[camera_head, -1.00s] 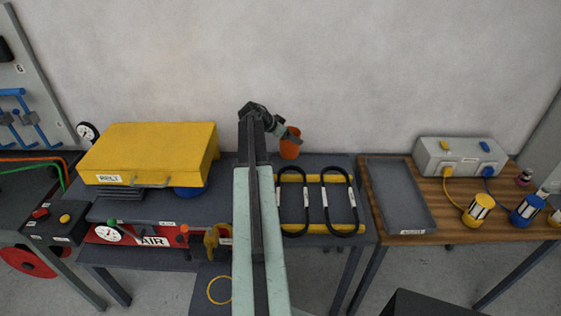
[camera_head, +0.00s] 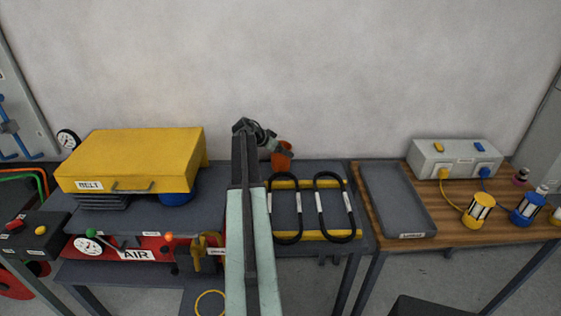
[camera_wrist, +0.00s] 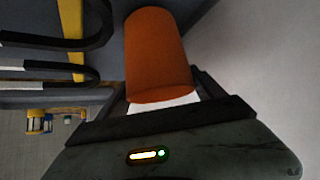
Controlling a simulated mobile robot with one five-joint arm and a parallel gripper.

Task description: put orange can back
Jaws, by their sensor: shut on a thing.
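The orange can (camera_head: 283,158) is at the end of my arm, near the back edge of the grey table by the wall. It also fills the upper middle of the wrist view (camera_wrist: 158,55), between the finger bases. My gripper (camera_head: 273,147) is shut on the can. The fingertips are mostly hidden behind the can in the wrist view. In the head view I cannot tell whether the can touches the table or hangs just above it.
A rack with black belts (camera_head: 300,236) on yellow bars lies in front of the can. A yellow belt case (camera_head: 130,160) stands left. A grey tray (camera_head: 427,228) and a grey box (camera_head: 456,160) are on the wooden table right. The wall is close behind.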

